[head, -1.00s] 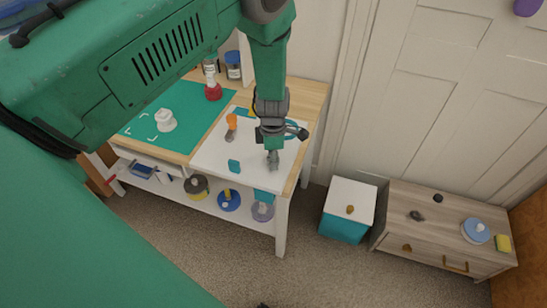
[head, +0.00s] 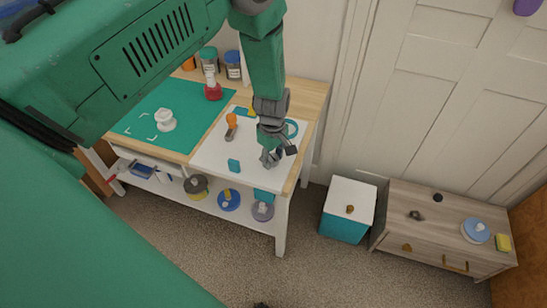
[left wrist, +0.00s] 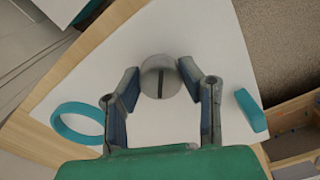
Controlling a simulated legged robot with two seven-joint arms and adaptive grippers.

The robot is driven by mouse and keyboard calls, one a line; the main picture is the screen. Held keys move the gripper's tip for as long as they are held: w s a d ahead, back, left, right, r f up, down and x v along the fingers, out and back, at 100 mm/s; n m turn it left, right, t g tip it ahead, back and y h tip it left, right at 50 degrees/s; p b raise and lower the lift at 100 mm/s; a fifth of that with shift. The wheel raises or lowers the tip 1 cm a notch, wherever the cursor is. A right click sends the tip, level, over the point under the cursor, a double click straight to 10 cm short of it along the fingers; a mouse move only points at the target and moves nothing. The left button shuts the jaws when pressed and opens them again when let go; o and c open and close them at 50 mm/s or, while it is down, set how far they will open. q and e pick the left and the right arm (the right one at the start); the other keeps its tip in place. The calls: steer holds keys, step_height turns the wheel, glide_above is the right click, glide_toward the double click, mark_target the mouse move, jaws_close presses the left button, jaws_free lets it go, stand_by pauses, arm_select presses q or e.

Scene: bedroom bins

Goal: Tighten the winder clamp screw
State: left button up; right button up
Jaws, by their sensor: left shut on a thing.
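The screw (left wrist: 152,78) shows in the left wrist view as a round grey head with a dark straight slot across it, over the white board (left wrist: 205,35). My left gripper (left wrist: 165,80) has one finger on each side of the head and is shut on it. In the head view my left gripper (head: 268,160) points down at the right part of the white board (head: 210,155); the screw is mostly hidden there by the fingers. What lies under the screw head is hidden.
A teal ring (head: 292,129), a teal block (head: 234,166) and an orange-handled tool (head: 231,125) lie on the board around my gripper. A white piece (head: 166,121) stands on the green mat (head: 140,113). A teal bin (head: 345,227) and a drawer unit (head: 440,220) stand right of the bench.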

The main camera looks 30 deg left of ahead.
mark_target(273, 156)
arm_select(q)
steer(key=m, duration=0.6)
steer(key=shift+w+r+m, duration=0.15)
steer(key=shift+w+m, duration=0.05)
steer(key=shift+m, duration=0.1)
steer(key=m, duration=0.5)
steer(key=shift+w+a, duration=0.1)
stand_by(0.3)
steer(key=o, duration=0.9)
steer(key=shift+o, duration=1.2)
step_height(273, 156, up, 12)
